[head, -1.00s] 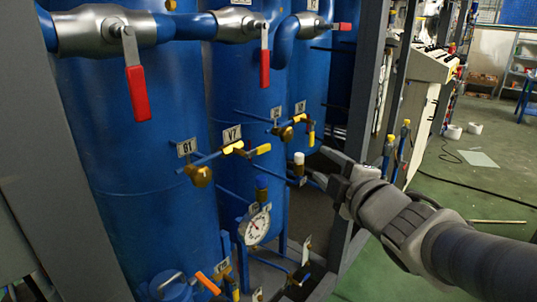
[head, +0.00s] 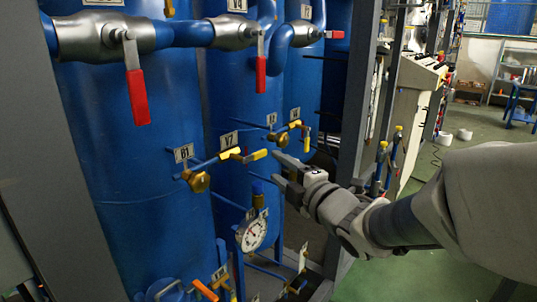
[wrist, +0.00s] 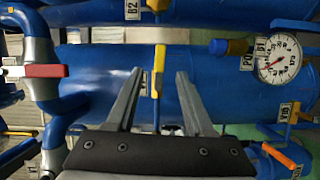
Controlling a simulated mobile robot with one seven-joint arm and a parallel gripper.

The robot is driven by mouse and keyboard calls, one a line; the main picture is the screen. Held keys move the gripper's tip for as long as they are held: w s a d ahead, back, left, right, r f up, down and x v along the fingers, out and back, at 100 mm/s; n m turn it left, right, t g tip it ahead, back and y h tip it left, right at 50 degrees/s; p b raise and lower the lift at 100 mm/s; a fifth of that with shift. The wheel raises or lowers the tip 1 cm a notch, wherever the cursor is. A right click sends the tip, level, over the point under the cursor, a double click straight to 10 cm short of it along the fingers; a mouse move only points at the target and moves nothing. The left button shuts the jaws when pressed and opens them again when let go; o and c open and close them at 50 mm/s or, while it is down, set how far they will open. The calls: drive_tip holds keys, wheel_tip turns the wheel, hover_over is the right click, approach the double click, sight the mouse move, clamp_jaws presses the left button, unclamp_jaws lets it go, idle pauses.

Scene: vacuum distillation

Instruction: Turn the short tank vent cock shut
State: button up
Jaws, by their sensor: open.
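A cock with a yellow lever (head: 256,155) sits on a thin blue pipe before the blue tanks, beside a tag that seems to read V7 (head: 229,140). The lever points right, roughly along the pipe. My gripper (head: 279,168) is open and empty, just right of and slightly below the lever's end. In the wrist view the yellow lever (wrist: 159,70) shows between my two fingers (wrist: 158,76), apart from both; its depth is hard to tell. I cannot tell for certain that this is the cock the task names.
Red-handled valves (head: 261,73) hang above. A brass valve (head: 199,181) is left, another yellow cock (head: 307,137) right. A pressure gauge (head: 252,234) and an orange lever (head: 205,290) are below. A grey post (head: 357,90) stands behind my gripper.

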sight(261, 155)
drive_tip(key=x, duration=0.9)
drive_tip(key=shift+w+b, duration=0.15)
drive_tip(key=shift+b, duration=0.15)
clamp_jaws()
idle(1.0)
